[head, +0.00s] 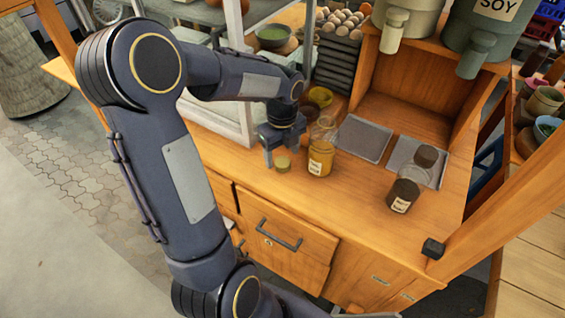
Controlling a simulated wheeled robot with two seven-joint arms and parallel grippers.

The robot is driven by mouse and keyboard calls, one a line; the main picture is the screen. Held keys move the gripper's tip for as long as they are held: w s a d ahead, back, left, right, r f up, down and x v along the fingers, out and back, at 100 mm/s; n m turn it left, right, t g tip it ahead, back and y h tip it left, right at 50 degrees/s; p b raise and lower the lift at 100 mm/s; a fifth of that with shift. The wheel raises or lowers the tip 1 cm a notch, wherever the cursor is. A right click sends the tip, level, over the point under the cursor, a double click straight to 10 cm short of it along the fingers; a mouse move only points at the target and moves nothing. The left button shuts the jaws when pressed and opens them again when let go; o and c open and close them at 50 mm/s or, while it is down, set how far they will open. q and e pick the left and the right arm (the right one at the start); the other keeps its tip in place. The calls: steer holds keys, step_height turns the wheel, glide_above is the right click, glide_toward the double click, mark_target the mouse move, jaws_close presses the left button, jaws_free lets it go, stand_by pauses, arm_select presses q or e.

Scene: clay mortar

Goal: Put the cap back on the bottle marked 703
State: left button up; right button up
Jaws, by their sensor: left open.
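A glass bottle (320,158) with yellow contents and a pale label stands upright on the wooden counter; its clear top shows no cap. A small round tan cap (283,164) is just left of it, at my left gripper. My left gripper (283,153) points down and is open, with its fingers around or just above the cap; I cannot tell whether they touch it. The label numbers are too small to read. My right gripper is not in view.
Two grey trays lie behind the bottles, one behind the yellow bottle (364,138) and one by the dark bottle (402,153). A white-framed case (236,113) stands at left. A small black block (433,248) is at the front right edge.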

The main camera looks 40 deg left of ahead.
mark_target(283, 164)
arm_select(q)
steer(key=shift+f, duration=1.35)
steer(key=shift+c, duration=0.4)
steer(key=c, duration=0.9)
